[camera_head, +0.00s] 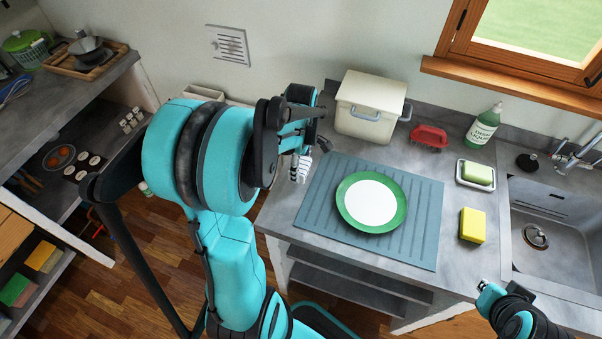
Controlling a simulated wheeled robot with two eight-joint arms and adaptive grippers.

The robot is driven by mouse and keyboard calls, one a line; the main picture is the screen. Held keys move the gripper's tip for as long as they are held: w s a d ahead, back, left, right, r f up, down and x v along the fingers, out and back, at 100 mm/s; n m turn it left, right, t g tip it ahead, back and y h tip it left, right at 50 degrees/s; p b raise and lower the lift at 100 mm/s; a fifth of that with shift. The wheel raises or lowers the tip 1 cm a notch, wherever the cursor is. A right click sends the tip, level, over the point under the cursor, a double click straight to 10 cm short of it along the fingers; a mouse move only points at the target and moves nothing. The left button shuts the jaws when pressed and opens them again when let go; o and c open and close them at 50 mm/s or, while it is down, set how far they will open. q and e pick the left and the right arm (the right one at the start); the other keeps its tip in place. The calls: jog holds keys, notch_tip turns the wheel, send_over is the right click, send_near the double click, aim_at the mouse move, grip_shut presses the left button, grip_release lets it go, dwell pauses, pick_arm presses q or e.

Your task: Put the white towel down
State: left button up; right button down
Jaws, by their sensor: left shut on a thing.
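My left gripper (301,154) is at the left end of the counter, just left of the drying mat, and is largely hidden by its own arm. It is shut on a small white piece with dark stripes, which looks like the white towel (299,170). Most of the towel is hidden, and I cannot tell whether it touches the counter. Part of my right arm (490,298) shows at the lower right, by the counter's front edge. Its fingers cannot be made out.
A green-rimmed white plate (371,202) lies on the blue-grey mat (420,250). Behind are a cream bin (370,105), a red item (429,136) and a soap bottle (483,125). A yellow sponge (472,225) and soap dish (476,175) stand left of the sink (560,230).

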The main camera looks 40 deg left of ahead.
aim_at(301, 172)
pick_arm(q)
notch_tip(301, 172, down, 4)
jog(key=shift+r+b, duration=0.2)
jog(key=shift+b, duration=0.4)
jog(key=shift+f, duration=0.15)
jog(key=o, duration=1.2)
